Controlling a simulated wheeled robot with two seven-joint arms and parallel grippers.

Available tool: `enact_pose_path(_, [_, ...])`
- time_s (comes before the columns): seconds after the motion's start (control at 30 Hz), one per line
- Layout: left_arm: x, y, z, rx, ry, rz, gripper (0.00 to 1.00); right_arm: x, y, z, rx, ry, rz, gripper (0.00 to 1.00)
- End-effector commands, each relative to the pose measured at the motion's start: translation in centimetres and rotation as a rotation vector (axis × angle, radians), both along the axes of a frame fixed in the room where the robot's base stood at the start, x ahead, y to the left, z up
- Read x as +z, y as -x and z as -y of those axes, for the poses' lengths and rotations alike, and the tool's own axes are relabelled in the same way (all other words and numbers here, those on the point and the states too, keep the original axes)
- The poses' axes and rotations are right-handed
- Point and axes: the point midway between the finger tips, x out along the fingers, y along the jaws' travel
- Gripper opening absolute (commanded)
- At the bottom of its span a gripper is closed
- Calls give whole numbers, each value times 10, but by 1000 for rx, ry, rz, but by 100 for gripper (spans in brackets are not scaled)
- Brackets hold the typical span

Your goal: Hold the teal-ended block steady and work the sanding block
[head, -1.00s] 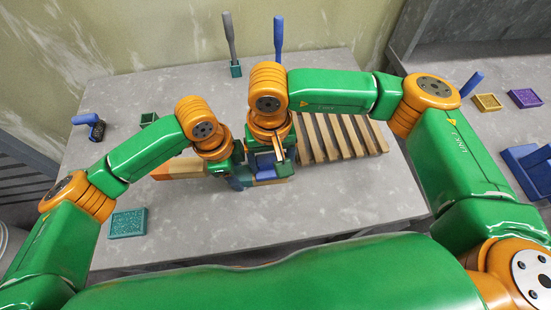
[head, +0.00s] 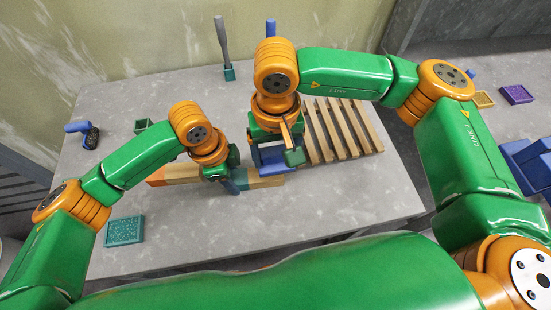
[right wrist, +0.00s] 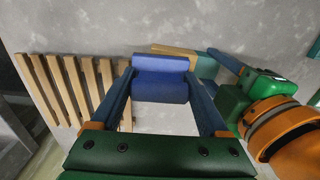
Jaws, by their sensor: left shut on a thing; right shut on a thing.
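The wooden block (head: 265,181) lies across the front middle of the table, with an orange part to the left and teal near my left gripper. It shows partly in the right wrist view (right wrist: 177,51). My left gripper (head: 236,184) is shut on this block. My right gripper (head: 272,160) is shut on the blue sanding block (right wrist: 160,76), which sits between both fingers in the right wrist view. The sanding block is just behind the wooden block's right part in the head view. I cannot tell whether the two touch.
A slatted wooden rack (head: 343,132) lies close to the right of my right gripper. A teal tray (head: 124,231) is at the front left. A blue-handled tool (head: 82,132) and a green box (head: 142,125) are at the left. The front right of the table is clear.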

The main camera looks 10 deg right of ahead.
Motion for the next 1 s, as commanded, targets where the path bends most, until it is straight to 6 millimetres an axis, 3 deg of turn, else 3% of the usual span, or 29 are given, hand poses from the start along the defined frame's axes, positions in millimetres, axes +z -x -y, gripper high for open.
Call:
enact_pose_path(0.47, [-1,0,-1,1,-3,-1,0,4,0,0,0,0,0,26])
enact_pose_path(0.5, [-1,0,-1,1,-3,-1,60,4,0,0,0,0,0,26])
enact_pose_path(0.6, [0,0,-1,1,-2,-1,84,4,0,0,0,0,0,26])
enact_pose_path(0.87, [0,0,0,0,-1,0,84,4,0,0,0,0,0,26])
enact_pose_path(1.0, [17,-1,-2,1,1,3,84,4,0,0,0,0,0,26])
